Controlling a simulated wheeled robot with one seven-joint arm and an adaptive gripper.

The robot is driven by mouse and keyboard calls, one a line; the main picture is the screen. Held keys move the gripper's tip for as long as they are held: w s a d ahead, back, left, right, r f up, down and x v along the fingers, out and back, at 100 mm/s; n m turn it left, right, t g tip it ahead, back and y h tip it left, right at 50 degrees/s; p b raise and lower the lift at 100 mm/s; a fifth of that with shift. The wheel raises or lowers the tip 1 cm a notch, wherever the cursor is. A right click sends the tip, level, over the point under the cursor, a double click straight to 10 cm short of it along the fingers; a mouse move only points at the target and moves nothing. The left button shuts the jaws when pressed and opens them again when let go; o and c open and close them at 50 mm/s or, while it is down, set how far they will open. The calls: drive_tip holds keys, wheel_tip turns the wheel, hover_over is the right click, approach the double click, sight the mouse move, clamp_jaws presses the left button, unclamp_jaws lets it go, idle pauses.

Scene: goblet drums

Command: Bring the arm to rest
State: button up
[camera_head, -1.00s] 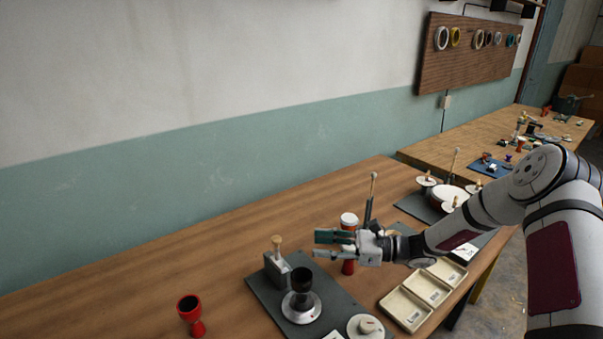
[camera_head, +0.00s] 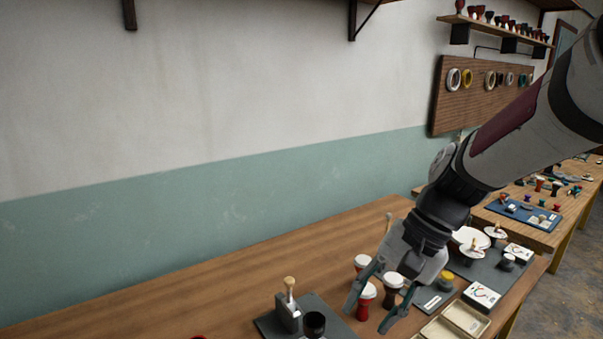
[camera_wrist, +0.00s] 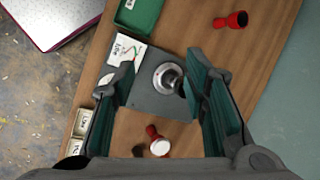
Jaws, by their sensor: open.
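My gripper (camera_head: 372,310) points down over the workbench (camera_head: 215,295), its two fingers spread apart. In the wrist view my gripper (camera_wrist: 161,66) is also open, with nothing clasped between its fingers. A red goblet drum with a white head (camera_head: 366,291) shows between the fingers in the head view. In the wrist view a red drum with a white head (camera_wrist: 159,146) stands below, near the palm. A round silver holder (camera_wrist: 167,76) on a dark mat (camera_wrist: 150,100) lies below the fingertips.
More white-headed drums (camera_head: 393,281) stand close to the gripper. A block with a wooden-handled tool (camera_head: 289,308) and a dark cup (camera_head: 314,322) are to its left. Cream trays (camera_head: 466,318) lie at right. The bench's back left is clear.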

drive_tip(key=s+d+r+n+t+h, duration=0.2)
drive_tip(key=s+d+r+n+t, duration=0.1)
drive_tip(key=s, duration=0.3)
drive_tip(key=s+d+r+n+t+h, duration=0.2)
drive_tip(key=s+d+r+h, duration=0.1)
drive_tip(key=s, duration=0.4)
drive_tip(key=shift+d+r+n+t, duration=0.4)
drive_tip(key=shift+d+r, duration=0.35)
drive_tip(key=shift+d, duration=0.35)
drive_tip(key=shift+w+a, duration=0.1)
idle(1.2)
drive_tip(key=shift+w+a, duration=0.1)
drive_tip(key=shift+a, duration=0.15)
